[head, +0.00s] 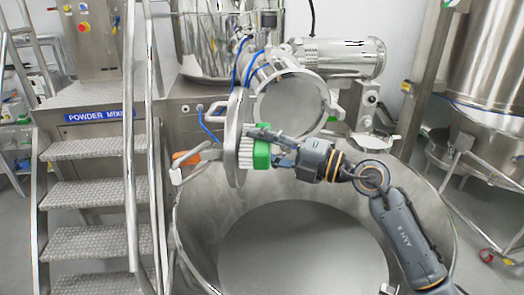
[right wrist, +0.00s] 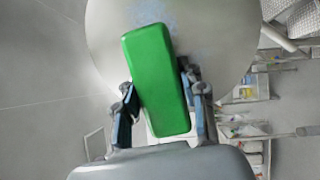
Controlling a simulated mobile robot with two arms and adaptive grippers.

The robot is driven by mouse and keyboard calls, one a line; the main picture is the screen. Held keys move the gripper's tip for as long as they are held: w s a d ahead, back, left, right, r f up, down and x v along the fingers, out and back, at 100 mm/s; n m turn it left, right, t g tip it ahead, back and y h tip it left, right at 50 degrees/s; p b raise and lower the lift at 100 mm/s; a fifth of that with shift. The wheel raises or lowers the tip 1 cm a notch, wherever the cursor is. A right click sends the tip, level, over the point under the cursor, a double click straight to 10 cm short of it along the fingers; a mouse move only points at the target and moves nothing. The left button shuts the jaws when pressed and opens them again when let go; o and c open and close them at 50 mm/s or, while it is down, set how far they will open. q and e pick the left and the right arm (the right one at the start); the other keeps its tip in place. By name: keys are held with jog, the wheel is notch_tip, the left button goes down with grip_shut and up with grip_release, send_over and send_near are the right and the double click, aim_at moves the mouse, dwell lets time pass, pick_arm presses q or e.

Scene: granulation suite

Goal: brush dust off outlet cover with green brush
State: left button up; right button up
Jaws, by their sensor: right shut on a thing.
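The green brush (head: 261,154) has a green back and white bristles that face left in the head view. My right gripper (head: 276,150) is shut on it, and the right wrist view shows the green brush (right wrist: 156,80) between the two fingers (right wrist: 160,105). The outlet cover (head: 236,138) is a round metal disc, swung open and seen nearly edge-on in the head view. The bristles are at the face of the cover; I cannot tell whether they touch. In the right wrist view the cover (right wrist: 225,40) is behind the brush, with a faint bluish dust patch near its top. My left gripper is not in view.
The open round outlet (head: 290,105) is just right of the cover. A large open metal bowl (head: 415,205) is below my right arm. Metal steps (head: 85,195) with handrails stand at left. An orange-handled clamp (head: 186,158) sticks out left of the cover.

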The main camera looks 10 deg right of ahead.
jog(key=shift+w+d, duration=0.2)
jog(key=shift+w, duration=1)
jog(key=shift+w+d+b, duration=0.3)
jog(key=shift+w+d, duration=0.05)
jog(key=shift+w, duration=0.9)
jog(key=shift+w+d+b, duration=0.3)
jog(key=shift+w+b, duration=0.05)
jog(key=shift+w, duration=0.95)
jog(key=shift+w+d+b, duration=0.3)
jog(key=shift+w+d, duration=0.05)
jog(key=shift+w, duration=0.9)
jog(key=shift+s+d+b, duration=0.15)
jog(key=shift+d+b, duration=0.05)
jog(key=shift+d, duration=0.75)
jog(key=shift+s+d+b, duration=0.15)
jog(key=shift+s+d, duration=0.05)
jog(key=shift+d, duration=0.7)
jog(key=shift+s+d+b, duration=0.15)
jog(key=shift+d+b, duration=0.05)
jog(key=shift+d, duration=0.75)
jog(key=shift+s+d, duration=0.2)
jog(key=shift+d, duration=0.6)
jog(key=shift+s+d, duration=0.15)
jog(key=shift+d, duration=0.6)
jog(key=shift+a, duration=0.1)
